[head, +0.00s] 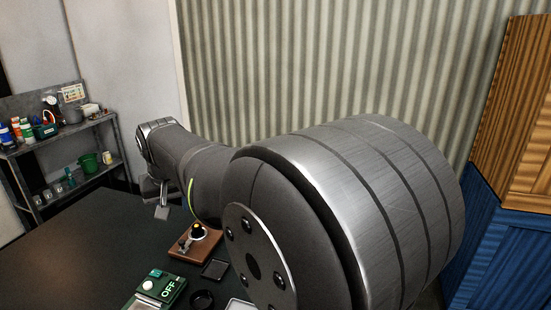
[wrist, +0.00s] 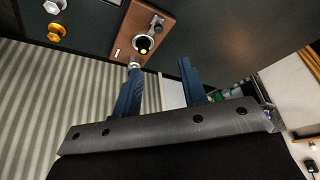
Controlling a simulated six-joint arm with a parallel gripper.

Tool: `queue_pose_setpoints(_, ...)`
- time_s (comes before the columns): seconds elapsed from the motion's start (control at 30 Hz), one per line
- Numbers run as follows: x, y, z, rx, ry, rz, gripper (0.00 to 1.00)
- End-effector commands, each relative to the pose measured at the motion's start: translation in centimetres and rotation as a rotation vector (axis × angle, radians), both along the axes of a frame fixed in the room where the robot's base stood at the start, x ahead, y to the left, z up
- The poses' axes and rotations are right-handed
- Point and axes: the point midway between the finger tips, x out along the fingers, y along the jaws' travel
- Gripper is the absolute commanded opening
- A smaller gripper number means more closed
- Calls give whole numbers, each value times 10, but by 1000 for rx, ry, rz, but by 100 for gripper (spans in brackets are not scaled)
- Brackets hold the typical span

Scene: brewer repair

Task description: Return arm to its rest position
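My gripper (wrist: 160,66) shows in the wrist view with its two blue fingers spread apart and nothing held between them. In the head view only a small part of it (head: 160,205) shows, above the dark table (head: 85,240), mostly hidden by my own arm. My arm stretches out over the table from the right foreground to the back left. A brown wooden board (wrist: 161,18) with a round metal piece and a yellow knob lies beyond the fingertips in the wrist view. The left fingertip overlaps its near end; I cannot tell if they touch.
A green box marked OFF (head: 168,290) stands at the table's front, near a black ring (head: 202,300) and a small dark tray (head: 215,270). A shelf (head: 65,130) with bottles stands at back left. Blue (head: 500,250) and wooden (head: 515,110) blocks stand right. The table's left part is clear.

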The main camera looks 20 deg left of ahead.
Motion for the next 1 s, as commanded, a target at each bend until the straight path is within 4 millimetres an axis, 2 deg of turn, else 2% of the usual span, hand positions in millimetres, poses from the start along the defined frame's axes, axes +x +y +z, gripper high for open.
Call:
queue_pose_setpoints(0.17,2,1,-5,-1,1,0,39)
queue_pose_setpoints(0.27,5,4,-16,-3,1,0,39)
queue_pose_setpoints(1.0,43,42,-144,-2,1,-1,39)
